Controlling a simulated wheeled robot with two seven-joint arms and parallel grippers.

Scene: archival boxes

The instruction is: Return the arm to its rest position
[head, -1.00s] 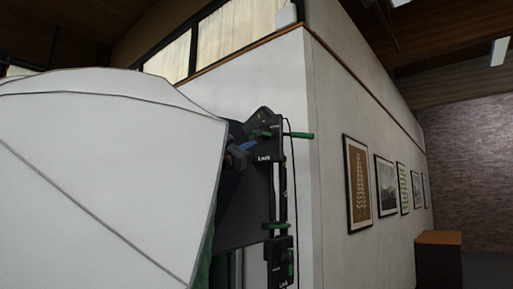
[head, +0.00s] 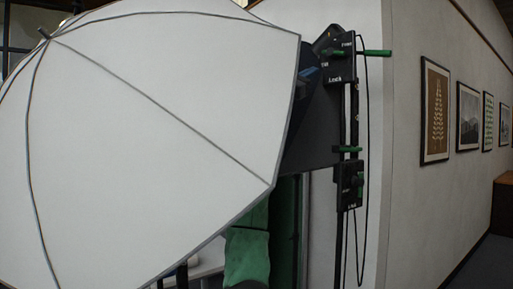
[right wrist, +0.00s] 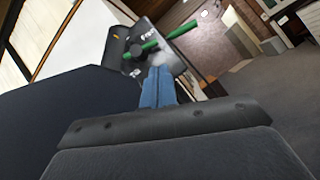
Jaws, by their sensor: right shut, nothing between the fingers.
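My right gripper (right wrist: 159,76) shows in the right wrist view as blue fingers closed together, with nothing between them. Their tips are close to a black clamp with a green handle (right wrist: 150,46); I cannot tell whether they touch it. In the head view only a small blue part of what looks like the right gripper (head: 308,73) shows, beside the black stand and mostly hidden behind the white umbrella (head: 170,110). My left gripper is not in view.
The black stand (head: 347,180) has green handles and a hanging cable. A dark panel (head: 314,125) is fixed beside it. A green cloth (head: 248,255) hangs below the umbrella. A white wall with framed pictures (head: 435,110) runs right. Open floor (right wrist: 265,95) lies right in the wrist view.

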